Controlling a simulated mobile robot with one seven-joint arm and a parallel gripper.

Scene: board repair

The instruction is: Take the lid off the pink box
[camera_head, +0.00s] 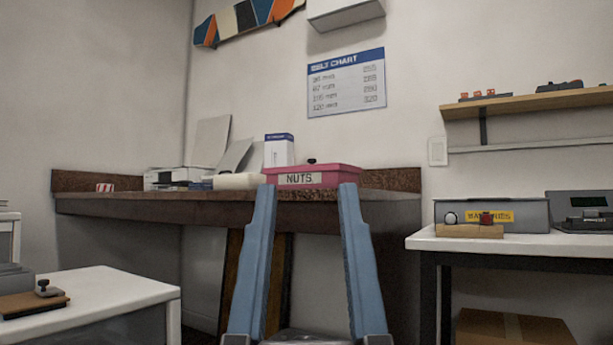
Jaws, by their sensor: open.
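The pink box (340,181) sits on the brown workbench (150,200) against the back wall, with a label reading NUTS on its front. Its pink lid (335,168) is on top, with a small dark knob (311,161) in the middle. My gripper (307,190) is open and empty, its two blue fingers pointing toward the bench. The fingertips appear in front of the box and overlap its lower front in the picture. How far they are from the box I cannot tell.
A white table (90,290) is at the left. A white-topped table (480,241) with a grey batteries box (520,213) is at the right. A wooden shelf (540,102) hangs above it.

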